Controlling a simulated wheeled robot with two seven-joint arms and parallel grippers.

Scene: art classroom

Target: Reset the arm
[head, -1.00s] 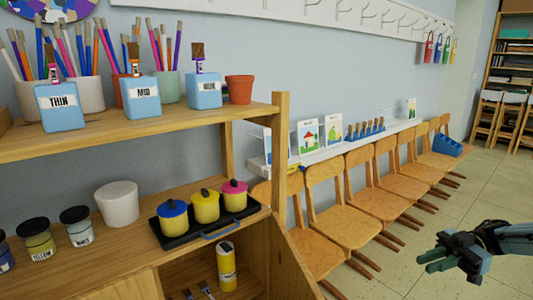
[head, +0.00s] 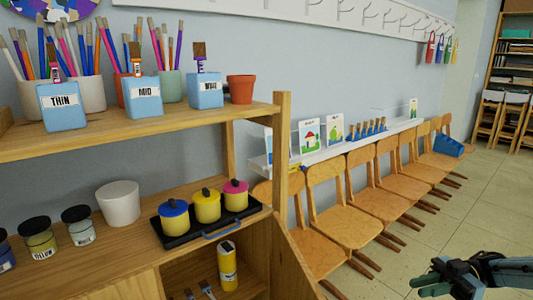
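My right gripper (head: 428,284) is at the lower right of the head view, with its arm coming in from the right edge. It is over the floor, to the right of the row of chairs, and touches nothing that I can see. Its fingers point left and lie close to each other. The angle does not show whether they are open or shut, and I see no object between them. My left gripper is not in view.
A wooden shelf unit (head: 285,180) fills the left. An open door (head: 293,268) shows below. Several wooden chairs (head: 345,228) line the wall. The floor (head: 480,215) at right is clear.

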